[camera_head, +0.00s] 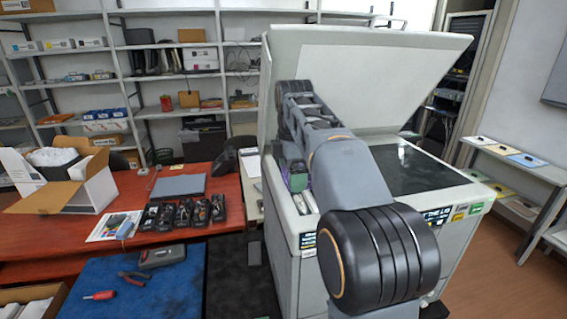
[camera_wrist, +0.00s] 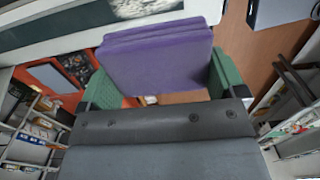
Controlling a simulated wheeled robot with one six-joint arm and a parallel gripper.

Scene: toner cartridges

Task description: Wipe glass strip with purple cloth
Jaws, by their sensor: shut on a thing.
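The purple cloth (camera_wrist: 156,62) is folded into a thick pad and sits between the green fingers of my gripper (camera_wrist: 163,80) in the wrist view. My gripper (camera_head: 297,178) is shut on it at the left side of the open copier (camera_head: 291,237) in the head view, where only a sliver of purple shows. A narrow grey, speckled strip (camera_wrist: 146,8), which looks like the glass strip, lies in the pale copier top just beyond the cloth in the wrist view. My arm hides much of this area in the head view. I cannot tell whether the cloth touches the strip.
The copier's lid (camera_head: 375,75) stands raised behind my arm. The large dark glass (camera_head: 415,168) lies to the right. A red table (camera_head: 225,187) with several black cartridges and an open cardboard box (camera_head: 92,190) stands left. A blue mat (camera_head: 175,290) with tools is in front.

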